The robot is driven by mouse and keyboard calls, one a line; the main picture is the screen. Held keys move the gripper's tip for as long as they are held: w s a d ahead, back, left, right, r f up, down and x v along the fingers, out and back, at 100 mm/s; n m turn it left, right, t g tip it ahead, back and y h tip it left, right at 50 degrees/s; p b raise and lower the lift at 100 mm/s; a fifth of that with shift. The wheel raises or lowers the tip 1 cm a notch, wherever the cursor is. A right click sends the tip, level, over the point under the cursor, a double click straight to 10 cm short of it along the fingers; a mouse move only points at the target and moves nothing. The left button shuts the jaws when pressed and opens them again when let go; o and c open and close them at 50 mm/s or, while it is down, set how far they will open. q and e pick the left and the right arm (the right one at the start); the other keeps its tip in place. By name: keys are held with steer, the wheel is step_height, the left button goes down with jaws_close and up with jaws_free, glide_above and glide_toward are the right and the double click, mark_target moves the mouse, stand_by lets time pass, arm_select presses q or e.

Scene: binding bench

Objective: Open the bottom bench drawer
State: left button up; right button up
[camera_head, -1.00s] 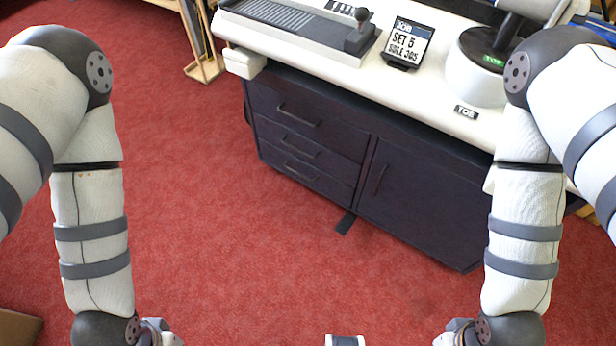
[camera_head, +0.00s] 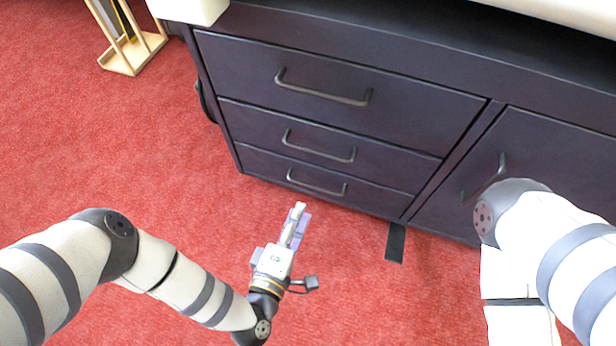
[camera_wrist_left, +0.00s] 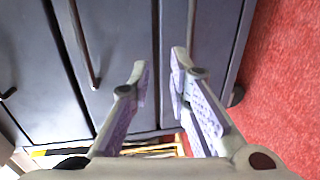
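The dark bench has three stacked drawers, all shut. The bottom drawer (camera_head: 265,166) is the lowest, just above the red carpet, with a dark bar handle (camera_head: 317,187). In the left wrist view the bottom drawer (camera_wrist_left: 221,45) is the panel beside the carpet, its handle (camera_wrist_left: 191,25) upright in the picture. My left gripper (camera_head: 299,212) is in front of and below that handle in the head view, apart from it. The left wrist view shows the gripper (camera_wrist_left: 161,70) open and empty, the handle beyond its right fingertip. My right gripper is out of view.
The middle drawer handle (camera_head: 318,148) and top drawer handle (camera_head: 322,90) are above. A cupboard door (camera_head: 560,150) is to the right, partly behind my right arm. A wooden rack (camera_head: 134,52) stands at the far left. Carpet (camera_head: 150,170) is clear in front.

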arm_select(q)
steer(key=b, duration=0.2)
glide_toward(316, 188)
steer(key=b+x, duration=0.2)
steer(key=x, duration=0.3)
steer(key=b+x, duration=0.2)
steer(key=x, duration=0.3)
steer(key=shift+w+f, duration=0.1)
steer(key=shift+f, duration=0.15)
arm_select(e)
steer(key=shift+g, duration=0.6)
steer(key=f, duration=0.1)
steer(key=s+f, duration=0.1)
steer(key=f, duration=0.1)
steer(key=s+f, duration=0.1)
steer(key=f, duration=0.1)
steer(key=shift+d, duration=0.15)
arm_select(q)
jaws_close()
